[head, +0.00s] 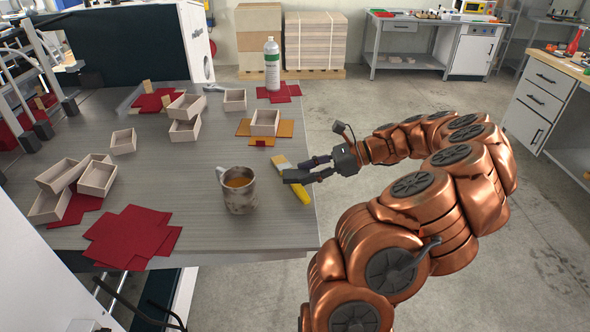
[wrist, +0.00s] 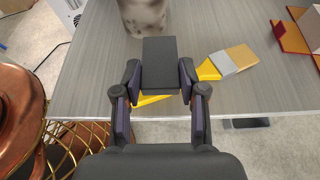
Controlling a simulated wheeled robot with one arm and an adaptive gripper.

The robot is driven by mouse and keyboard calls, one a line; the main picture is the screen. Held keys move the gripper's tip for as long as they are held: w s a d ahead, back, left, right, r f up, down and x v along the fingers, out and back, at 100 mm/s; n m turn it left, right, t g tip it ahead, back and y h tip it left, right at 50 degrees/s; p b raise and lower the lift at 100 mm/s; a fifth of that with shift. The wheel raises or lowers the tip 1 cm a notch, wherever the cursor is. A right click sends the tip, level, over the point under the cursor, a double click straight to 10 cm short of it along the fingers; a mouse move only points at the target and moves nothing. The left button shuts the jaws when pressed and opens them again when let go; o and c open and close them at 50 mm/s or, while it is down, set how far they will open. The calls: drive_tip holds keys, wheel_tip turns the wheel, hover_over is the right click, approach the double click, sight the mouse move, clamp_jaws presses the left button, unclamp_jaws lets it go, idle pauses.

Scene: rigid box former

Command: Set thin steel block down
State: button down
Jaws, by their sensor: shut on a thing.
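The thin steel block (wrist: 159,62) is a dark grey flat piece between my fingertips in the wrist view. My gripper (wrist: 160,82) is shut on it from both sides. In the head view, my gripper (head: 308,169) reaches in from the right at the table's right edge, and the dark block (head: 296,176) shows at its fingertips. The block covers part of the yellow handle of a brush (head: 301,184) in both views. I cannot tell whether the block touches the brush or the table (head: 262,225), or hangs just above.
A marbled mug (head: 240,196) with an orange-brown drink stands left of the block. Beyond the brush, a small wooden box (head: 265,122) sits on orange sheets. Other open boxes (head: 98,178) and red sheets (head: 130,236) lie to the left. Bare tabletop lies between the mug and the boxes.

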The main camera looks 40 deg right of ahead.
drive_tip(key=shift+s+d, duration=0.1)
drive_tip(key=shift+s, duration=0.45)
